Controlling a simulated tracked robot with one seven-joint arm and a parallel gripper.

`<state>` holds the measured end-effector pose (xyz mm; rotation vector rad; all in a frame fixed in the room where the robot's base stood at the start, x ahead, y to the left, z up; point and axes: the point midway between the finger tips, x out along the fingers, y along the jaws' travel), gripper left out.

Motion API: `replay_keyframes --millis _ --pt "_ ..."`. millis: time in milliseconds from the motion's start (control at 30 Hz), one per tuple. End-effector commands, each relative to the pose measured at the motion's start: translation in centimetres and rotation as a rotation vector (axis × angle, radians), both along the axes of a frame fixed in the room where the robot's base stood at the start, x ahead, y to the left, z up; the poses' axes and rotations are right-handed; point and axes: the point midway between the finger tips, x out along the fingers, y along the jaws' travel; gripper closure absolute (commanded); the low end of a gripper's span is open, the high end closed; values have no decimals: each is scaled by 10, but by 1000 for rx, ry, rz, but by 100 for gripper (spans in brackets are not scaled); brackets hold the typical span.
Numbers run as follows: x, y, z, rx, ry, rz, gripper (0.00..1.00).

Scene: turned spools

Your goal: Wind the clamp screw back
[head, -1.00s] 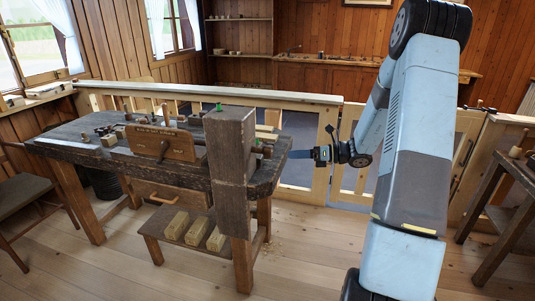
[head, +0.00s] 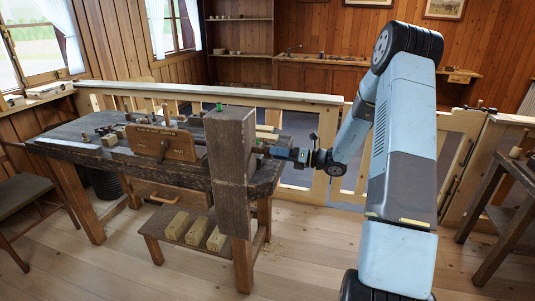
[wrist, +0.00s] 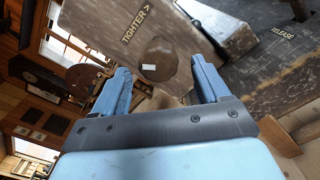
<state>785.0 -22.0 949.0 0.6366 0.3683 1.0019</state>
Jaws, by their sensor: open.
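The clamp screw's round brown end (wrist: 159,58), with a small white mark on its face, shows in the wrist view against a thick wooden block (wrist: 110,22) lettered "TIGHTER >". My gripper (wrist: 160,72) is open, its two blue fingers pointing at the screw end, one to each side of it. I cannot tell whether they touch it. In the head view my gripper (head: 270,152) is at the right side of the upright wooden post (head: 231,150), where it mostly hides the screw.
The dark workbench (head: 62,140) carries a lettered wooden board (head: 160,143) and small turned pieces. Wood blocks (head: 195,232) lie on a low shelf below. A pale railing (head: 300,99) runs close behind. "RELEASE" is lettered on a dark surface (wrist: 270,75) at right in the wrist view.

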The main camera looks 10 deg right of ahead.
Motion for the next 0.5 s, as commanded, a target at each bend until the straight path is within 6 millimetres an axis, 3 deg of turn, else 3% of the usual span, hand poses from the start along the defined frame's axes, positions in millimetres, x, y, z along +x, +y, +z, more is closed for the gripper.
replay_keyframes --millis 200,500 --pt "16 27 0 1 0 1 25" --pt "22 39 0 1 0 -1 25"
